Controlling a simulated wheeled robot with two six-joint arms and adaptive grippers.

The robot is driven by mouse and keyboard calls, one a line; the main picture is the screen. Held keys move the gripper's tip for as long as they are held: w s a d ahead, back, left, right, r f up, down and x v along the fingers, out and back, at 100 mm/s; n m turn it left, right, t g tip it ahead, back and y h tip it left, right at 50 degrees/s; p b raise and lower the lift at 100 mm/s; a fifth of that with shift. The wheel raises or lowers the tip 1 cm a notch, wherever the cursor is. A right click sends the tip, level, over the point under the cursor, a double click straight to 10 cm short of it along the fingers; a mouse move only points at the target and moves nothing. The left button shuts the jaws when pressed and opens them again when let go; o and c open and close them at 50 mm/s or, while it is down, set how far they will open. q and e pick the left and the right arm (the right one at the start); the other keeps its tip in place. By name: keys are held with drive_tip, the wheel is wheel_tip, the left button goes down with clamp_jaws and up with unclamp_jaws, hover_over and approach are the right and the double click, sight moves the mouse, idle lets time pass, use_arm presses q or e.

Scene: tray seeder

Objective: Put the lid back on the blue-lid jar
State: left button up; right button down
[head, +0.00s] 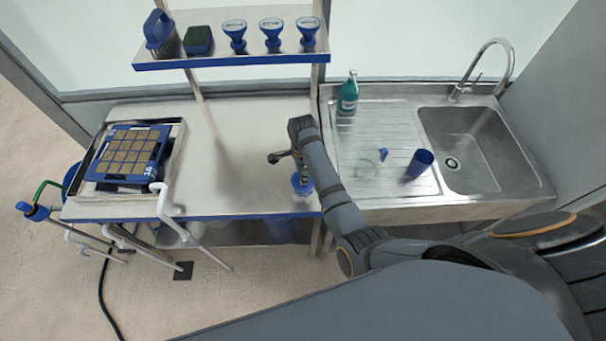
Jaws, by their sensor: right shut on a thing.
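The blue-lid jar (302,188) stands at the right front corner of the steel table, small in the head view, with blue and whitish parts. My right gripper (301,171) points down directly over it and is shut on what looks like the blue lid, at the jar's top. The fingers and wrist hide part of it, and I cannot tell whether the lid is seated or just above the rim. My left gripper is not in view.
A seed tray (126,176) sits on the table's left; the table middle is clear. Right of my arm, the drainboard (400,122) carries a green bottle (348,97), a clear glass (367,166) and a blue cup (419,164) beside the sink (475,150).

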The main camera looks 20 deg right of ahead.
idle(0.4)
drive_tip(key=c, duration=0.7)
unclamp_jaws()
drive_tip(key=shift+r, duration=3.5)
drive_tip(key=shift+c, duration=0.2)
clamp_jaws()
